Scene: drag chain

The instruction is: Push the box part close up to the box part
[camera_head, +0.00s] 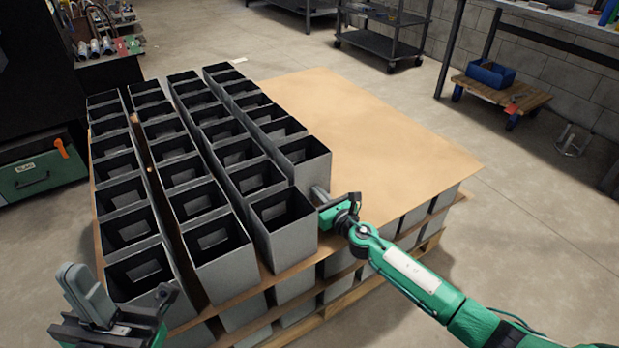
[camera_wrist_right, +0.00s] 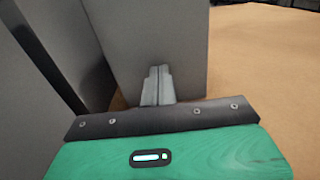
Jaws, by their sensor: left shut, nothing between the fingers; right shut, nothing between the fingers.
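Grey open-topped box parts stand in rows on the left part of a brown sheet (camera_head: 400,130). In the right wrist view the shut fingers (camera_wrist_right: 158,85) stand before a grey box face (camera_wrist_right: 160,40). My left gripper (camera_head: 85,290) is shut and empty at the lower left, before the front boxes.
The right half of the brown sheet is bare. More grey boxes (camera_head: 295,285) lie in layers beneath it on a wooden pallet (camera_head: 350,297). A dark gap runs between the left rows. A cart (camera_head: 380,45) and a dolly with a blue bin (camera_head: 490,75) stand further back.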

